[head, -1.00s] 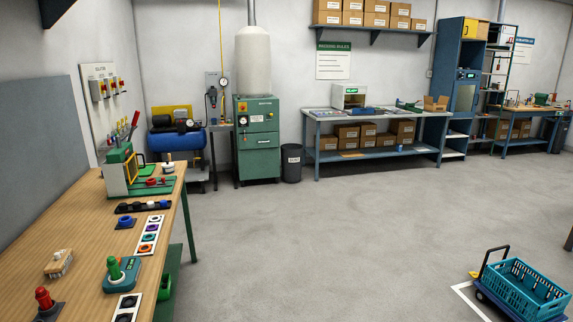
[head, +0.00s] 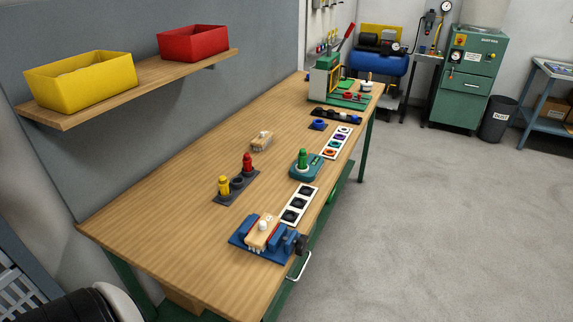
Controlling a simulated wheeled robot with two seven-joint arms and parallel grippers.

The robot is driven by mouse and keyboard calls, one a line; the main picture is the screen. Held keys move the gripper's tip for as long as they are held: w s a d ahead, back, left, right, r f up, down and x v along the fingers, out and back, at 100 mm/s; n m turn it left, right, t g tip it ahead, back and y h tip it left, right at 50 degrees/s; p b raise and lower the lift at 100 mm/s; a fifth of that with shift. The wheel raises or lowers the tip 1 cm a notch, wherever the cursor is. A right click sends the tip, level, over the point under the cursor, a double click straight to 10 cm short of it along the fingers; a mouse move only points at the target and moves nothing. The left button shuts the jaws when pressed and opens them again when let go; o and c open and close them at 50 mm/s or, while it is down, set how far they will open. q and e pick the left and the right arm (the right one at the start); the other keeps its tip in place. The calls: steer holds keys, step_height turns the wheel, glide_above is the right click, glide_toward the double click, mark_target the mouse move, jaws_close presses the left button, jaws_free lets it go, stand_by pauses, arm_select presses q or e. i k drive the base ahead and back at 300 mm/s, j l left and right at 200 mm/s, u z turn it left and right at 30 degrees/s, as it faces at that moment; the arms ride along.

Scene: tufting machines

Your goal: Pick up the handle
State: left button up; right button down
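The frames do not make plain which thing is the handle. A pale wooden block with a light knob and white tufts (head: 262,231) sits in a blue vise-like fixture (head: 241,240) at the near end of the workbench (head: 160,232). A similar wooden block (head: 262,141) lies loose near the back of the bench. A red peg-shaped grip (head: 247,163) and a yellow one (head: 224,186) stand upright in a dark holder (head: 222,198). A green one (head: 302,158) stands on a teal base (head: 306,172). Neither gripper is in view.
A wall shelf (head: 150,91) above the bench holds a yellow bin (head: 80,82) and a red bin (head: 193,43). A green press with a red lever (head: 326,77) stands at the far end. White trays with round wells (head: 299,204) line the front edge. The floor (head: 440,220) right of the bench is clear.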

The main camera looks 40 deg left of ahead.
mark_target(302, 155)
steer(key=i+u, duration=0.1)
steer(key=u, duration=0.4)
steer(key=i+l+u, duration=0.1)
steer(key=u, duration=0.4)
steer(key=i+l+u, duration=0.1)
steer(key=u, duration=0.4)
steer(key=l+u, duration=0.25)
steer(key=u, duration=0.2)
steer(key=i+l+u, duration=0.1)
steer(key=l+u, duration=0.15)
steer(key=l, duration=0.6)
steer(key=l+u, duration=0.25)
steer(key=l, duration=0.65)
steer(key=i, duration=0.05)
